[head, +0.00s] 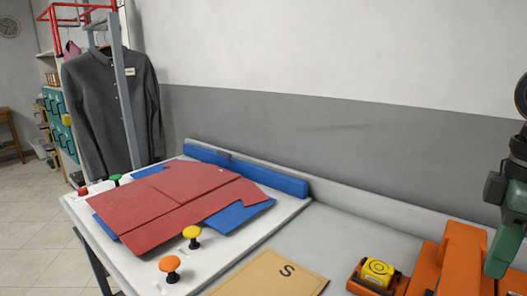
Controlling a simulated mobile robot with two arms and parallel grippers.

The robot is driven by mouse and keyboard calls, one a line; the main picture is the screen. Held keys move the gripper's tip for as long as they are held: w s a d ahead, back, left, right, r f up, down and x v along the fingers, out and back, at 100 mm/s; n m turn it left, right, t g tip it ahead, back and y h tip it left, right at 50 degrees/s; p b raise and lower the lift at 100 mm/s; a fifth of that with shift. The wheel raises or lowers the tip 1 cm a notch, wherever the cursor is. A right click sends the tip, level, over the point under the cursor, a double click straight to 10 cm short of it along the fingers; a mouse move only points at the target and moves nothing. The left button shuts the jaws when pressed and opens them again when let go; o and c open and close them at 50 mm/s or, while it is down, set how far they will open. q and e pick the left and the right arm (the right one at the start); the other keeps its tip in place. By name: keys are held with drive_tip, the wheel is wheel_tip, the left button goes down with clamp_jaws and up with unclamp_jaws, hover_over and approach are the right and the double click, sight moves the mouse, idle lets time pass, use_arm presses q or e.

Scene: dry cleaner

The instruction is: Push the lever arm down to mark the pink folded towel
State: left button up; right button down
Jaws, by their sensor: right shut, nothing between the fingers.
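My right gripper (497,262) comes down from the upper right edge, with dark green fingers. It is shut and empty, beside and partly in front of an orange device (458,250) at the lower right. The device is cut off by the picture's bottom edge, and I cannot tell which part of it is the lever arm. A yellow roll (378,270) sits in an orange holder at its left. No pink folded towel can be made out. My left gripper is not in view.
A folding board with red panels (165,208) and blue flaps lies on the left of the white table, with an orange knob (170,265) and a yellow knob (192,233) in front. A tan sheet (265,275) marked S lies front centre. A grey shirt (110,105) hangs behind.

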use_arm(q)
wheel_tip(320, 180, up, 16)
drive_tip(key=p, duration=1.7)
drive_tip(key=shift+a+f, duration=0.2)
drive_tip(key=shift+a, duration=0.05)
use_arm(e)
drive_tip(key=w+d+r, duration=0.1)
drive_tip(key=w+r, duration=0.2)
drive_tip(key=r, duration=0.5)
drive_tip(key=w+d+r, duration=0.1)
drive_tip(key=w+r, duration=0.2)
drive_tip(key=r, duration=0.6)
drive_tip(key=shift+w+d+r, duration=0.25)
drive_tip(key=shift+r, duration=0.05)
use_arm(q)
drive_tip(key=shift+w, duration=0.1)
